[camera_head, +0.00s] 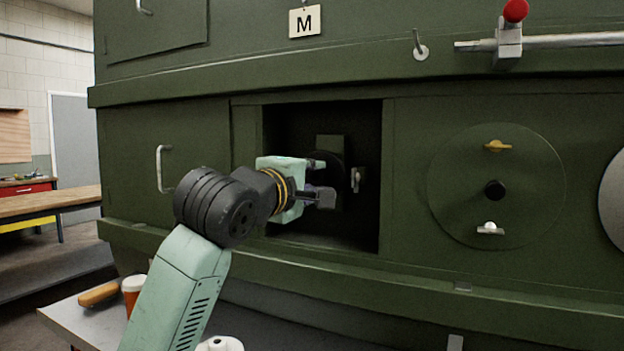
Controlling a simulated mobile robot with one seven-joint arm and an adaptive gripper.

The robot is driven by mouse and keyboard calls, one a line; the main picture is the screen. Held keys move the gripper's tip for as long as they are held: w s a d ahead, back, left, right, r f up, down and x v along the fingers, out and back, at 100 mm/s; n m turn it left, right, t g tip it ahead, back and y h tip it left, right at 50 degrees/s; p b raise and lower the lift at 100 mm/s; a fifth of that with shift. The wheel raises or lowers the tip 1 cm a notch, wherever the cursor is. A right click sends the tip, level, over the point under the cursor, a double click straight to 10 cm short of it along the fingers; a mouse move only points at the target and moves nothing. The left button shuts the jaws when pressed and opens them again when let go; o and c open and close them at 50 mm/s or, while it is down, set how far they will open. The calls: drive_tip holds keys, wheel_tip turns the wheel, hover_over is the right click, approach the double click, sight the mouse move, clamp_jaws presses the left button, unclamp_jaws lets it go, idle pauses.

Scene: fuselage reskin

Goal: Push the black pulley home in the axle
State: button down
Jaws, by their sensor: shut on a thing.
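My gripper (322,180) reaches from the left into the dark square opening (290,130) in the green fuselage panel. Its fingers are shut on the black pulley (336,172), a dark round shape deep in the shadow. The pulley stands in front of a dark upright bracket (330,143) inside the bay. The axle is hidden behind the pulley and fingers. I cannot tell how far the pulley sits on the axle.
A small metal latch (356,180) sits right of the pulley in the bay. A round green cover (460,185) with yellow and white wing knobs is to the right. A bench (80,320) with a cup stands lower left.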

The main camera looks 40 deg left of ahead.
drive_tip(key=shift+x, duration=1.45)
drive_tip(key=c, duration=1.2)
unclamp_jaws()
drive_tip(key=shift+s, duration=0.1)
drive_tip(key=b+v, duration=0.1)
drive_tip(key=v, duration=0.4)
drive_tip(key=shift+b, duration=0.3)
